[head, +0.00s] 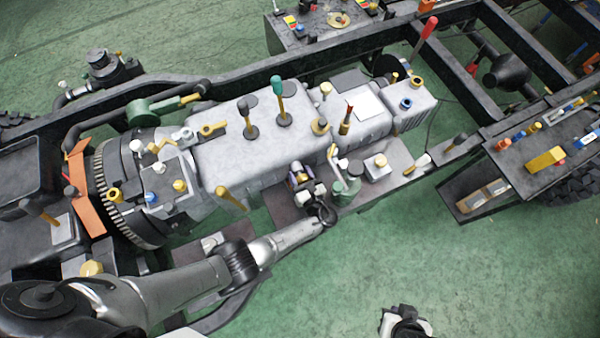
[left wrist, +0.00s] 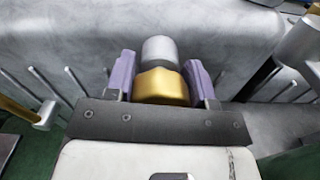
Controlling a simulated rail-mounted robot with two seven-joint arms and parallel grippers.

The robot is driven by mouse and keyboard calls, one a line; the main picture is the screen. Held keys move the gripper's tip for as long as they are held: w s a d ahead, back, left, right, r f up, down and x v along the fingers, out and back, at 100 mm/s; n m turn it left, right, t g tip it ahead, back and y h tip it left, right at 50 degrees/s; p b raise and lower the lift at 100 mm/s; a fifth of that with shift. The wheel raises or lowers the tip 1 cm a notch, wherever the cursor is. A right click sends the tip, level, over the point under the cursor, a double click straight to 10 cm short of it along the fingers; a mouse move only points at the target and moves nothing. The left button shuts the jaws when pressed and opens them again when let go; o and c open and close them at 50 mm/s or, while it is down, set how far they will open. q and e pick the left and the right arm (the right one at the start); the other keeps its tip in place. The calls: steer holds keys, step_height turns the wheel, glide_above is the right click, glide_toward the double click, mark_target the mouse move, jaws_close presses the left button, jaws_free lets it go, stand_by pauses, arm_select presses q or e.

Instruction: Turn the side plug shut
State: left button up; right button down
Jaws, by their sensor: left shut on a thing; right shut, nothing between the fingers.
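The side plug (left wrist: 161,86) has a gold hexagonal head with a grey cylinder behind it, in the left wrist view, against the side of the grey housing (left wrist: 120,18). My left gripper (left wrist: 161,80) has its purple fingers shut on the plug's gold head, one on each side. In the head view my left gripper (head: 298,175) is at the near side of the grey housing, and the plug is too small there to make out clearly. My right gripper (head: 405,322) is at the bottom edge of the head view, away from the chassis, only partly shown.
Levers with green (head: 276,84) and black knobs stand on top of the housing. A small grey block with a yellow cap (head: 380,161) and a green fitting (head: 346,190) sit to the right of my left gripper. Green floor is clear at the lower right.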

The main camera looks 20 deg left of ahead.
arm_select(q)
steer(key=shift+m, duration=0.6)
steer(key=o, duration=0.9)
